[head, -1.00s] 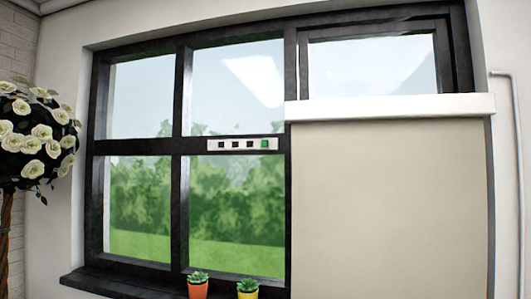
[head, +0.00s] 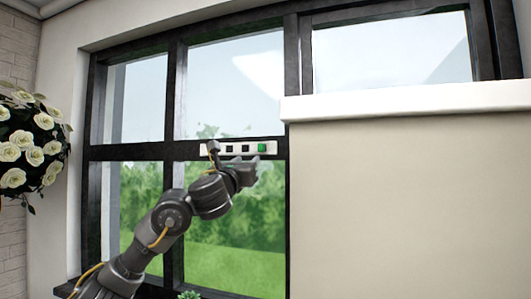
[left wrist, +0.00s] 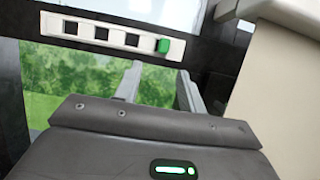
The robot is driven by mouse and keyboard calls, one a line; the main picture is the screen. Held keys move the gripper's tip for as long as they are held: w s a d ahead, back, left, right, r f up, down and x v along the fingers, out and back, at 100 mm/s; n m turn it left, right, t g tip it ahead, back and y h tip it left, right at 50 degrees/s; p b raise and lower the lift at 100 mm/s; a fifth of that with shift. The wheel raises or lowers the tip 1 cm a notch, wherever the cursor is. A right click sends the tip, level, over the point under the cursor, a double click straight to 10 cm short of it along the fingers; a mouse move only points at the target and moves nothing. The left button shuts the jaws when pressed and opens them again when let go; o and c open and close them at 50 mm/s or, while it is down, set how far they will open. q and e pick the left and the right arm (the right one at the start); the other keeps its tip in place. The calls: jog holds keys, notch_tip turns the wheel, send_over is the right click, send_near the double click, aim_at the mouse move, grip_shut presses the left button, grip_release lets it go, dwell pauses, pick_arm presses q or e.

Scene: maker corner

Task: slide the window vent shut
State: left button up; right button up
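The window vent (head: 238,149) is a white strip on the dark middle bar of the window. It has dark square slots and a green slider tab (head: 262,147) at its right end. The vent (left wrist: 120,48) and the green tab (left wrist: 163,45) also show in the left wrist view; several dark slots are uncovered left of the tab. My left gripper (head: 252,163) is just below the vent, near the tab. In the left wrist view its two fingers (left wrist: 159,70) are apart with nothing between them, just below the tab. My right gripper is out of view.
A beige panel with a white top ledge (head: 410,100) stands close on the right of the vent. White flowers (head: 28,145) are at the far left. A small plant (head: 190,295) is low on the sill. The space left of the gripper is clear.

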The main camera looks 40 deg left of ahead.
aim_at(260, 147)
pick_arm(q)
jog(key=p+x, duration=0.1)
jog(key=x, duration=0.2)
jog(key=p+x, duration=0.2)
jog(key=x, duration=0.1)
jog(key=r+p+x, duration=0.1)
jog(key=p+x, duration=0.1)
jog(key=x, duration=0.1)
jog(key=shift+w+d+r, duration=0.1)
jog(key=shift+w+d, duration=0.1)
jog(key=shift+w, duration=0.5)
jog(key=shift+a, duration=0.1)
jog(key=shift+s, duration=0.15)
grip_shut()
